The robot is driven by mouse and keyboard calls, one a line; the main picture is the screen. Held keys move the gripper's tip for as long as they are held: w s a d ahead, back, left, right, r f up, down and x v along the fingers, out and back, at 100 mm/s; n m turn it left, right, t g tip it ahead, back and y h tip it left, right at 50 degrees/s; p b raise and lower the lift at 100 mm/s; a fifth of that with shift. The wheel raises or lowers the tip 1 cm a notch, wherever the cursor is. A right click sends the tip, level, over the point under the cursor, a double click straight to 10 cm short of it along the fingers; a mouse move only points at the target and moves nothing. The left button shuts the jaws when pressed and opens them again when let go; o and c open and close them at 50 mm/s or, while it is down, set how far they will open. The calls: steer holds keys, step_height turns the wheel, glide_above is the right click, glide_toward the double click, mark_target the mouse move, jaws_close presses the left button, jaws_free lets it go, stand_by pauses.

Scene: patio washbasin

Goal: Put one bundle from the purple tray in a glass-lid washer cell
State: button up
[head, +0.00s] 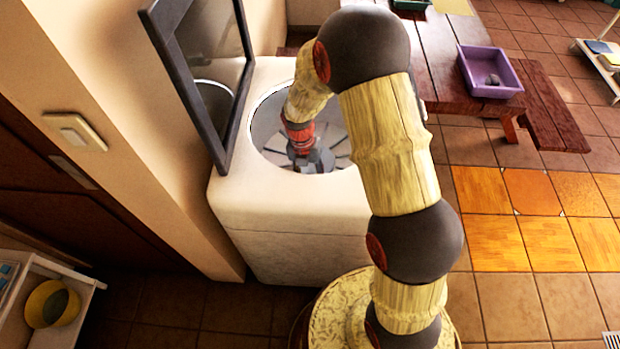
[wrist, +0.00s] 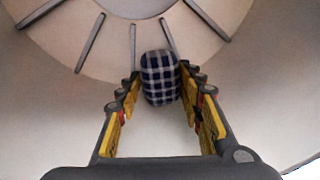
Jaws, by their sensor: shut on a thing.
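My gripper (wrist: 160,95) is shut on a dark blue and white checked bundle (wrist: 158,72), held between its fingertips in the wrist view. In the head view my gripper (head: 312,160) reaches down inside the round opening of the white washer (head: 290,215). The washer's dark-framed glass lid (head: 205,70) stands open at the left. The pale drum with dark radial ribs shows behind the bundle in the wrist view; I cannot tell if the bundle touches it.
The wooden table and bench (head: 540,110) stand at the back right. A green tray (head: 410,4) is at the top edge. A white shelf with a yellow bowl (head: 42,303) is at the lower left. A wall with a switch (head: 75,131) borders the washer's left.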

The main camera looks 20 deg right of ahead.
steer(key=shift+f+b, duration=0.8)
steer(key=shift+f, duration=1.85)
steer(key=o, duration=1.4)
steer(key=r, duration=0.4)
steer(key=w+r, duration=0.1)
steer(key=r, duration=0.3)
steer(key=w+a+r, duration=0.1)
steer(key=r, duration=0.2)
steer(key=shift+r, duration=0.4)
